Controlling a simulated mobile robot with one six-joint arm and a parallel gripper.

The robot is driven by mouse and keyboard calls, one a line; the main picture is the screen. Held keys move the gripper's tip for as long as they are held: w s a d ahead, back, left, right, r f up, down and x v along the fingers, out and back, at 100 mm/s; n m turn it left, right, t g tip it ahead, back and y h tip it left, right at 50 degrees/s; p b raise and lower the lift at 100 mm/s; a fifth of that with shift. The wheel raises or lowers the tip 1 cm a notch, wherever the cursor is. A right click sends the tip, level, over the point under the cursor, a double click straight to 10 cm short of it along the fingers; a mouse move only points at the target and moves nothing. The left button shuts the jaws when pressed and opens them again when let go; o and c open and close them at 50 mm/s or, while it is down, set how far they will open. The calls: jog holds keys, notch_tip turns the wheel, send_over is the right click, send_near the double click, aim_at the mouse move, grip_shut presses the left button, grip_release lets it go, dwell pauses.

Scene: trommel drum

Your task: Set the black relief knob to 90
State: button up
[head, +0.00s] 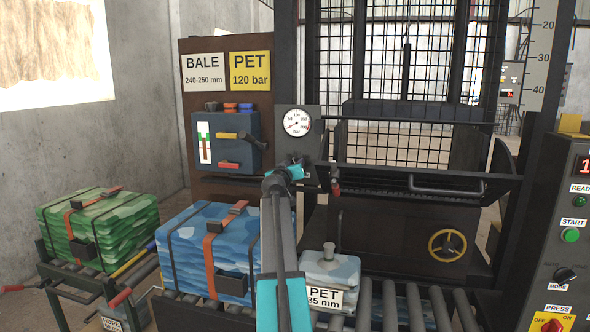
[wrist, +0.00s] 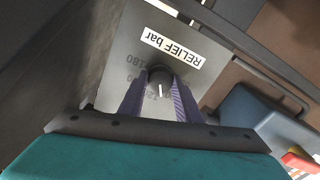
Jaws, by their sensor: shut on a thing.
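The black relief knob (wrist: 159,77) shows in the wrist view on a grey plate (wrist: 120,40) with an upside-down "RELIEF bar" label (wrist: 172,47). My gripper (wrist: 159,88) is shut on the knob, one finger on each side. The knob's white mark points down in the wrist view. Scale figures surround the knob, "180" readable at upper left; others are partly hidden by the fingers, so the exact setting cannot be read. In the head view my gripper (head: 290,168) is at the panel below the round gauge (head: 297,122); the knob is hidden there.
A blue valve box (head: 228,142) with yellow and red levers is left of my gripper. A red-tipped lever (head: 335,185) is close on its right. Signs read "BALE 240-250 mm" (head: 203,72) and "PET 120 bar" (head: 251,70). Wrapped bales (head: 200,248) lie on rollers below.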

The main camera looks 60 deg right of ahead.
jog(key=shift+n, duration=1.9)
jog(key=o, duration=1.1)
jog(key=shift+c, duration=0.2)
jog(key=shift+a, duration=0.1)
jog(key=b+v, duration=0.2)
jog(key=v, duration=1.1)
jog(key=shift+a, duration=0.3)
jog(key=shift+r, duration=0.1)
